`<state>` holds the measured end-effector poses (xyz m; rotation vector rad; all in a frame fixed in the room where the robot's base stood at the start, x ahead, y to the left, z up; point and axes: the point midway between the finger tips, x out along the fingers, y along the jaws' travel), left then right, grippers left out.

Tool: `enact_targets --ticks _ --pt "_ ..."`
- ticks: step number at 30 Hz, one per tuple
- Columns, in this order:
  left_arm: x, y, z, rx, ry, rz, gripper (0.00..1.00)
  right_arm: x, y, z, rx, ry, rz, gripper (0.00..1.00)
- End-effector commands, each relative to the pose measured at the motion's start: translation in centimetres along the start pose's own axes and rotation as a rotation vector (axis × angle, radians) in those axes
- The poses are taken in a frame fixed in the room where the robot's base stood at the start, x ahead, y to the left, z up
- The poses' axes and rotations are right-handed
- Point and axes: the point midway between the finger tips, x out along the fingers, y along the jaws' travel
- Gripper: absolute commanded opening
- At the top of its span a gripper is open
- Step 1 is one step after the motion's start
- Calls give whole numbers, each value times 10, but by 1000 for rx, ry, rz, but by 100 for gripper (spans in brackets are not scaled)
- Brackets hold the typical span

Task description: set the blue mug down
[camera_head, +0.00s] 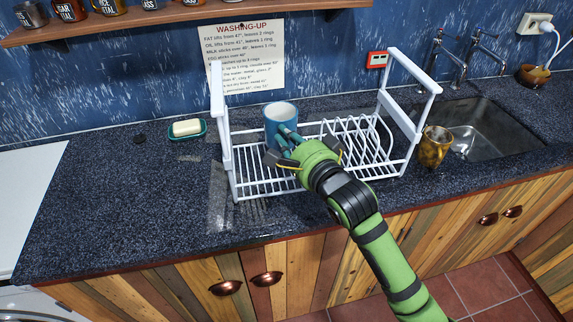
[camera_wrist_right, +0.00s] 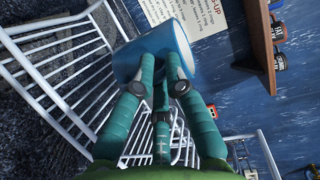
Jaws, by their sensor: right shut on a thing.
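The blue mug (camera_head: 279,118) is upright over the left part of the white dish rack (camera_head: 262,187), its open rim facing up. My right gripper (camera_head: 284,146) is shut on the mug from the near side. In the right wrist view the mug (camera_wrist_right: 148,52) shows just beyond the fingers of the gripper (camera_wrist_right: 160,72), with rack wires behind and below. I cannot tell whether the mug's base touches the rack floor. Part of the mug's lower side is hidden by the gripper. My left gripper is not in view.
A yellow-brown mug (camera_head: 435,147) stands right of the rack by the sink (camera_head: 490,128). A soap dish (camera_head: 187,129) sits left on the dark counter (camera_head: 110,200). White plate-holding wires fill the rack's right part. A shelf (camera_head: 190,20) with several mugs hangs above.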

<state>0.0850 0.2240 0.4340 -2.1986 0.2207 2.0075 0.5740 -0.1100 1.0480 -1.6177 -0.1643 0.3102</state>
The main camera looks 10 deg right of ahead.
Motion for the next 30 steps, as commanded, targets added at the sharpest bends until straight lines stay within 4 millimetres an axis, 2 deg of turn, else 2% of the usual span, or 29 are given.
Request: enact_targets --ticks 3,8,15,28,29,30 --pt "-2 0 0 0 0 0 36 2 21 0 -2 2 1 0" --pt "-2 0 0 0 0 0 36 4 35 1 -1 2 -2 0" --pt "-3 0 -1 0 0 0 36 6 66 2 -2 2 -1 0" --pt "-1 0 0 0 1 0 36 7 74 3 0 2 -4 0" --pt "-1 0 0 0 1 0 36 7 75 3 0 2 0 21" --pt "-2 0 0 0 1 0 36 7 74 3 -1 2 0 37"
